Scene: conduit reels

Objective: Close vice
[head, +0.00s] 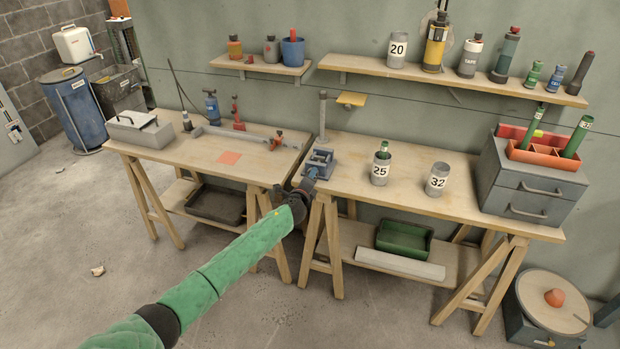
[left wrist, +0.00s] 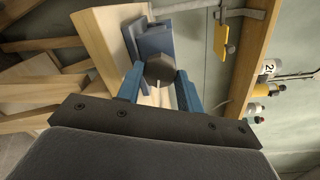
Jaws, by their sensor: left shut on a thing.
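The vice (head: 319,160) is a blue-grey block at the left front corner of the right workbench, with a grey post standing behind it. In the left wrist view the vice (left wrist: 155,40) is straight ahead, with a dark knob (left wrist: 159,69) on its near side. My left gripper (head: 309,180) reaches the front of the vice. In the left wrist view its blue fingers (left wrist: 160,85) stand on both sides of the knob and are shut on it. Whether the vice jaws are fully together is hidden. My right gripper is not in view.
On the right workbench (head: 340,185) stand cups marked 25 (head: 379,172) and 32 (head: 437,180), and a grey drawer box (head: 525,190). The left workbench (head: 160,152) carries a long grey bar and an orange square. A shelf (head: 450,78) with bottles hangs above.

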